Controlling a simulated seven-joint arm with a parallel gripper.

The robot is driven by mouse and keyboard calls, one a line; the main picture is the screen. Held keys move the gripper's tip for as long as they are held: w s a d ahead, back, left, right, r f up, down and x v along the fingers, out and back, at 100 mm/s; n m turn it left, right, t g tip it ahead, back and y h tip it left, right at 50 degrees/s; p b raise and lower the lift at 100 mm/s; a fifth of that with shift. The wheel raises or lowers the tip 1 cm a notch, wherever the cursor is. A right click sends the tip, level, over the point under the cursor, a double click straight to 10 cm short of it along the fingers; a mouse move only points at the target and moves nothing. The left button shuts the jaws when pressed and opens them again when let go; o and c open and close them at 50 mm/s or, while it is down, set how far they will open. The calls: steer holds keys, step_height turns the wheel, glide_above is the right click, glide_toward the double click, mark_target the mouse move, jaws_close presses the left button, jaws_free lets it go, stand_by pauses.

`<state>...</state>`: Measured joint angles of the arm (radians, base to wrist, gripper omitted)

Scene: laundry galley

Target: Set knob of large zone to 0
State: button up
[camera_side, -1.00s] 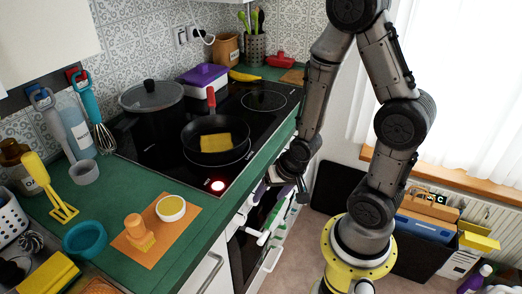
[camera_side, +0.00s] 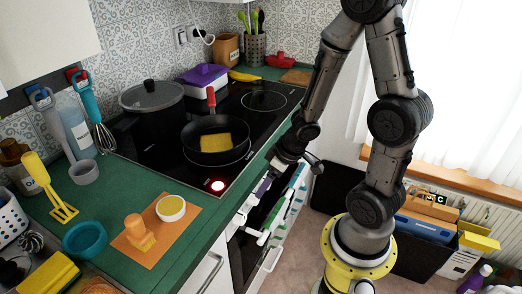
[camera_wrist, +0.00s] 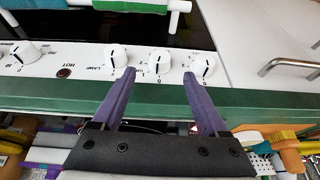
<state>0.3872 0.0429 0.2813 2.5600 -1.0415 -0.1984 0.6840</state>
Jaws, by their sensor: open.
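In the wrist view, white knobs line a white control panel (camera_wrist: 85,66): one at the far left (camera_wrist: 24,53) and three nearer the middle, the left (camera_wrist: 117,57), middle (camera_wrist: 159,61) and right (camera_wrist: 203,65). Each has a dark pointer line. The labels are too small for me to tell which is the large zone's or its exact setting. My gripper (camera_wrist: 160,73) is open and empty, its purple fingers apart, the middle knob seen between the tips; I cannot tell whether they touch. In the side view my gripper (camera_side: 264,184) is at the stove's front, which hides the knobs.
A lidded pot (camera_side: 152,110) stands behind. A cloth-hung rail (camera_side: 290,196) is below the gripper.

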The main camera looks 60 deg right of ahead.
steer(key=x, duration=0.7)
steer(key=shift+f, duration=0.3)
steer(key=shift+w+d+y, duration=0.1)
steer(key=shift+d+y, duration=0.1)
steer(key=shift+y, duration=0.5)
steer(key=s+d+r+y, duration=0.1)
steer(key=s+d+r, duration=0.15)
steer(key=r, duration=0.35)
steer(key=s+d+r, duration=0.1)
steer(key=s+r, duration=0.2)
steer(key=r, duration=0.3)
steer(key=w+a+r+n+t, duration=0.1)
steer(key=w+a+r, duration=0.3)
steer(key=r, duration=0.1)
steer(key=shift+w+r+t, duration=0.2)
steer(key=shift+r+t, duration=0.05)
steer(key=shift+t, duration=0.05)
steer(key=shift+a, duration=0.1)
